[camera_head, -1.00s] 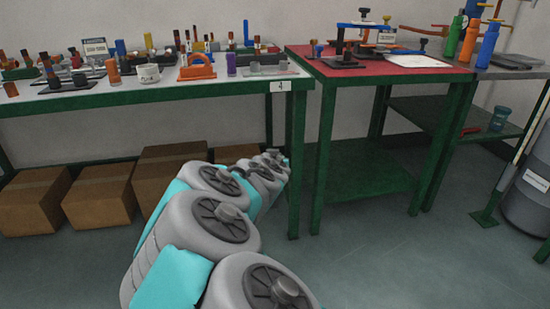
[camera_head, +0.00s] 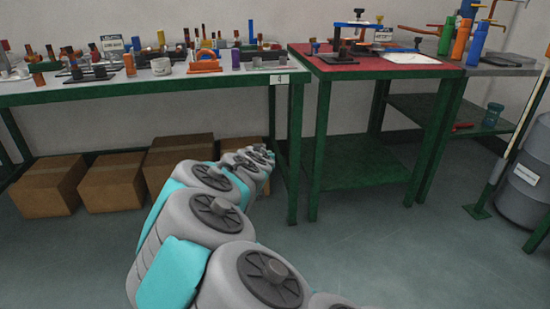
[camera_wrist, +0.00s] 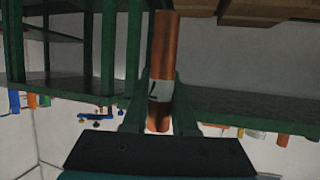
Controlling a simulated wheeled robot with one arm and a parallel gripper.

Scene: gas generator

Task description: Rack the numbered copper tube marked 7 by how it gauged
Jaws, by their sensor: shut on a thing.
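In the wrist view my gripper (camera_wrist: 160,118) is shut on a copper tube (camera_wrist: 165,50). The tube lies between the two dark fingers and sticks out beyond them. It carries a pale label with a dark mark, which looks like a 7 but is partly shaded. The wrist view shows the room upside down. In the head view my arm reaches forward, low in front of the green-framed bench, and neither the gripper nor the held tube can be made out there. Several coloured tubes and dark holders stand on the left bench (camera_head: 150,88); no rack label is readable.
A red-topped table (camera_head: 345,72) stands right of the bench, with a blue-topped fixture (camera_head: 358,24) and a white sheet (camera_head: 410,58). Cardboard boxes (camera_head: 113,182) sit under the bench. Coloured cylinders (camera_head: 477,43) and a grey drum (camera_head: 525,185) are at right. The front floor is open.

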